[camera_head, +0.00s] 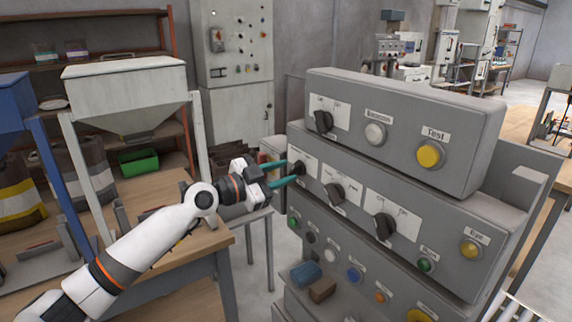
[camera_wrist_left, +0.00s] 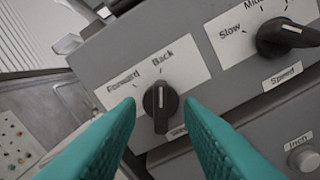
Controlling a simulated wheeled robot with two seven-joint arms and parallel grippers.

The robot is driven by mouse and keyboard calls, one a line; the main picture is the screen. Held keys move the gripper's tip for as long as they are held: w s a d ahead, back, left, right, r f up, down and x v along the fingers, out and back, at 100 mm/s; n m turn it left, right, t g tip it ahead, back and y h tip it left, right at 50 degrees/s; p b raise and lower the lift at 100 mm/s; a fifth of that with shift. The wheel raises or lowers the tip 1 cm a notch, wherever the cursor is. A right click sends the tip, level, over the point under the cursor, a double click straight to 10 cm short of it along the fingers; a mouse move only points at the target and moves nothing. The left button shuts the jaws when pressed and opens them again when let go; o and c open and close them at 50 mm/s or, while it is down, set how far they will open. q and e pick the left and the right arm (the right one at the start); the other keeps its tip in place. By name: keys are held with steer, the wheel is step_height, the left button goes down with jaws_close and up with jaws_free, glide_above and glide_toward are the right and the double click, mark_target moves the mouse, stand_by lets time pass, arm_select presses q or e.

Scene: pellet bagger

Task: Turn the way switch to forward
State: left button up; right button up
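The way switch (camera_wrist_left: 160,102) is a black rotary knob on a white label plate reading "Forward" and "Back", in the left wrist view. Its white pointer line points up, toward the "Back" side. In the head view the switch (camera_head: 298,168) is at the left end of the middle panel row. My left gripper (camera_head: 283,172) reaches it from the left; its teal fingers are open. In the left wrist view the fingertips (camera_wrist_left: 160,105) are on either side of the knob, with gaps visible, so it looks not gripped. My right gripper is not in view.
The speed switch (camera_head: 335,192) sits right of the way switch, with another black knob (camera_head: 384,226) beyond it. The upper box carries a black knob (camera_head: 323,121) and a yellow Test button (camera_head: 430,154). A hopper (camera_head: 125,90) stands at left above a wooden table.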

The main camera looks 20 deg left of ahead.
arm_select(q)
steer(key=shift+w+d, duration=0.45)
steer(key=shift+w, duration=0.1)
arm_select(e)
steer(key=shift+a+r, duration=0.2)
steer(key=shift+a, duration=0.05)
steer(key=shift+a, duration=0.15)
arm_select(q)
jaws_close()
